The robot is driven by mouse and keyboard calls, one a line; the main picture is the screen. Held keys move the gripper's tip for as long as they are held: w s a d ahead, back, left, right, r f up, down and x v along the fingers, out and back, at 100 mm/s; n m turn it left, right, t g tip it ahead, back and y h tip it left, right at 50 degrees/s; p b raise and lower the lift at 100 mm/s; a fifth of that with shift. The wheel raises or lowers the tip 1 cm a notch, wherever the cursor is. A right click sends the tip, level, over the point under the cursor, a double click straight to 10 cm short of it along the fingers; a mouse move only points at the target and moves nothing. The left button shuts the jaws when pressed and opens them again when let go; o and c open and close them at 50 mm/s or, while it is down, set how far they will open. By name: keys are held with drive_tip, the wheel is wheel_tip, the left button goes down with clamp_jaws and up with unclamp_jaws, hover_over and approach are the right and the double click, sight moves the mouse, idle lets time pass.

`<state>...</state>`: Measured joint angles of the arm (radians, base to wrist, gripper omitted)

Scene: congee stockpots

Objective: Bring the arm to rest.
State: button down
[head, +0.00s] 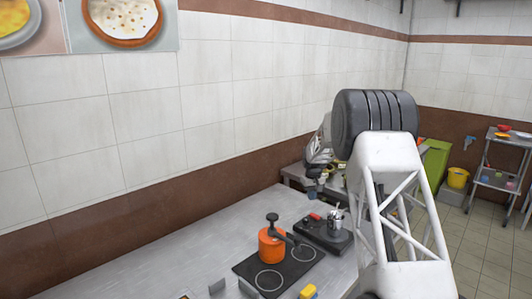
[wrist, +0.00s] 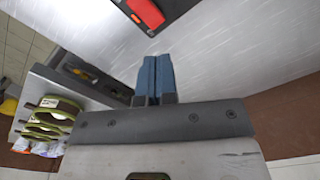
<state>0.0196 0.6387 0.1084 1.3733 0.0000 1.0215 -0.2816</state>
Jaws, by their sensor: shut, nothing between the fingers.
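My gripper (wrist: 155,78) shows in the wrist view with its two blue fingers together and nothing between them. The steel counter surface (wrist: 220,50) lies beyond the fingertips. In the head view my gripper (head: 313,190) is small and partly unclear, above the far part of the counter (head: 180,250), behind the black appliance. My white arm fills the right middle of the head view and hides part of the counter behind it.
An orange pot (head: 271,247) with a dark handle stands on a black cooktop (head: 300,257). A black appliance (head: 318,228) with a red part (wrist: 145,12) and a metal cup (head: 335,220) is behind it. A yellow block (head: 308,291) is in front. A shelf rack (head: 497,182) and yellow bucket (head: 457,178) stand right.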

drive_tip(key=shift+r, duration=0.25)
drive_tip(key=s+r+m, duration=0.1)
drive_tip(key=s+r, duration=0.6)
drive_tip(key=s, duration=0.4)
drive_tip(key=s+a+r+t, duration=0.1)
drive_tip(key=s+r, duration=0.7)
drive_tip(key=s, duration=0.3)
drive_tip(key=s+r+m, duration=0.1)
drive_tip(key=s+r, duration=0.6)
drive_tip(key=s, duration=0.5)
drive_tip(key=s+f+m+t, duration=0.1)
drive_tip(key=s+f, duration=0.2)
drive_tip(key=s, duration=3.6)
drive_tip(key=shift+a+f+t, duration=0.2)
drive_tip(key=shift+a+t, duration=0.1)
